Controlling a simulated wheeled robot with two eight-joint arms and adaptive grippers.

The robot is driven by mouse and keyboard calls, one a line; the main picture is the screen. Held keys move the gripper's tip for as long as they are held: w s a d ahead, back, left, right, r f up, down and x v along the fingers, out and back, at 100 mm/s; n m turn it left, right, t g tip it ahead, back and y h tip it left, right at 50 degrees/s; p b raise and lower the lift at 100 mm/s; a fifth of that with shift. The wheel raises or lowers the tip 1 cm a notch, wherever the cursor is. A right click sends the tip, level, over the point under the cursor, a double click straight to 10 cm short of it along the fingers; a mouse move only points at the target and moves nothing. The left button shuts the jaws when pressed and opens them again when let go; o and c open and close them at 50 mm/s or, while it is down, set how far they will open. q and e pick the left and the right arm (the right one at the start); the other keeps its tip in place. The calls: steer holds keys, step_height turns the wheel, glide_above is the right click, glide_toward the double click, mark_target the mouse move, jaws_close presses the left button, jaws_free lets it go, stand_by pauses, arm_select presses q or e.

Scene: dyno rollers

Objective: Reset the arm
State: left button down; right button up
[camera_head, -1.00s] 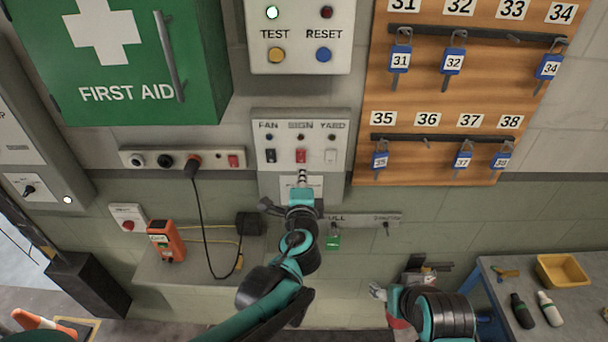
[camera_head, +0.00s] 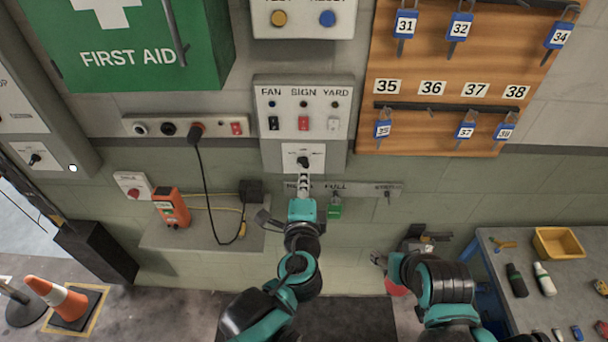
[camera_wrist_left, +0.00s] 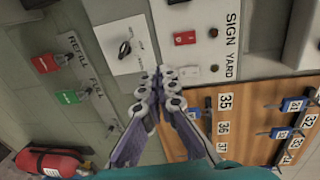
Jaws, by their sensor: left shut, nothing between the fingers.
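My left gripper (camera_head: 304,178) is in front of the wall, just below the black rotary knob (camera_head: 303,162) on its white plate. Its fingers are shut and empty; they also show closed together in the left wrist view (camera_wrist_left: 163,80). There the knob (camera_wrist_left: 125,49) lies to the left of the fingertips, apart from them. The switch panel (camera_head: 263,142) above has FAN, SIGN and YARD switches; the SIGN switch (camera_head: 303,124) is red. My right gripper (camera_head: 379,260) is partly visible at lower right, too small to read its fingers.
Hooks with a green tag (camera_head: 335,211) sit right of my left gripper. A key board (camera_head: 440,148) hangs at upper right. A shelf (camera_head: 165,238) with an orange device (camera_head: 171,208) is at left. A workbench (camera_head: 493,275) stands at lower right. A red cylinder (camera_wrist_left: 48,162) shows in the wrist view.

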arm_select(q)
steer(key=s+a+f+n+g+y+b, duration=0.3)
steer(key=a+f+n+g+b, duration=0.2)
steer(key=a+f+n+b, duration=0.55)
steer(key=s+a+f+n+g+h+b, duration=0.1)
steer(key=s+a+f+n+g+b, duration=0.1)
steer(key=s+f, duration=0.3)
steer(key=s+a+f+n+g+h+b, duration=0.2)
steer(key=s+f+n, duration=0.3)
steer(key=f, duration=0.5)
steer(key=shift+s+a+h+b, duration=0.15)
steer(key=shift+s+h+b, duration=0.15)
steer(key=shift+b, duration=0.55)
